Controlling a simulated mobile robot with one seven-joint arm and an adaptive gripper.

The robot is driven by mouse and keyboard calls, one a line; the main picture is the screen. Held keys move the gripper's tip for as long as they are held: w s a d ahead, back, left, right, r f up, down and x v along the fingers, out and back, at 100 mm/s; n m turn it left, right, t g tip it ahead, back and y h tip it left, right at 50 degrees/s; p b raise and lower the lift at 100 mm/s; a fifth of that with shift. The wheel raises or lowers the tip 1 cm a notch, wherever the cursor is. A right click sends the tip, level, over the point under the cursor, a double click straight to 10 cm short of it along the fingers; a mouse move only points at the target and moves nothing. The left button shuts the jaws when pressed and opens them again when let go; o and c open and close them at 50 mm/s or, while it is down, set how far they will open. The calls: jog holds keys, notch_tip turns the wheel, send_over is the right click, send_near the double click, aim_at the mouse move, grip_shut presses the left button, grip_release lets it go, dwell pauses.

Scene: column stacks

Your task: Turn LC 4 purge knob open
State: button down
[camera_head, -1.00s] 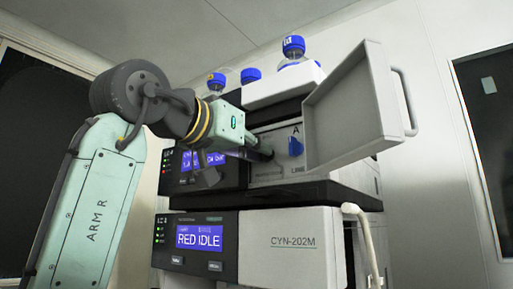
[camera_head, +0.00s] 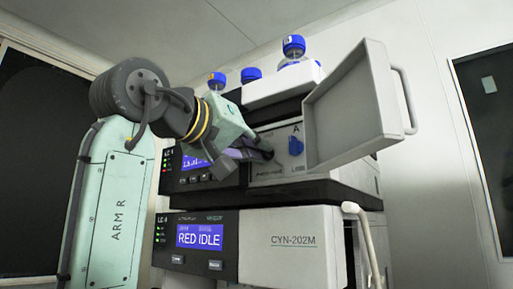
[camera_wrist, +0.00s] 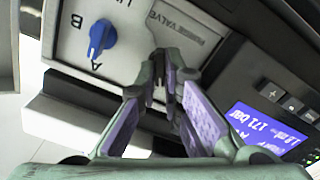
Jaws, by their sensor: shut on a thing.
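The upper unit, marked LC-4, has a light front panel (camera_head: 280,171) showing behind its open grey door. My gripper (camera_head: 262,150) reaches in from the left, its fingertips at the left part of this panel. In the wrist view my gripper (camera_wrist: 163,66) is shut on the purge knob, just beside the PURGE VALVE label (camera_wrist: 187,29). The knob is dark and mostly hidden by the fingertips, so its angle is unclear. A blue selector knob (camera_head: 296,146) with A and B marks is apart from my fingers; it also shows in the wrist view (camera_wrist: 102,38).
The open grey door (camera_head: 345,110) with its handle stands to the right of the panel. Blue-capped bottles (camera_head: 293,47) stand on top. The upper display (camera_wrist: 270,125) reads 171 bar in the wrist view.

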jog(key=n+b, duration=0.2)
jog(key=n, duration=1)
jog(key=shift+f, duration=0.15)
dwell(0.3)
jog(key=c, duration=1.7)
grip_release()
jog(key=shift+a, duration=0.1)
jog(key=v, duration=1.2)
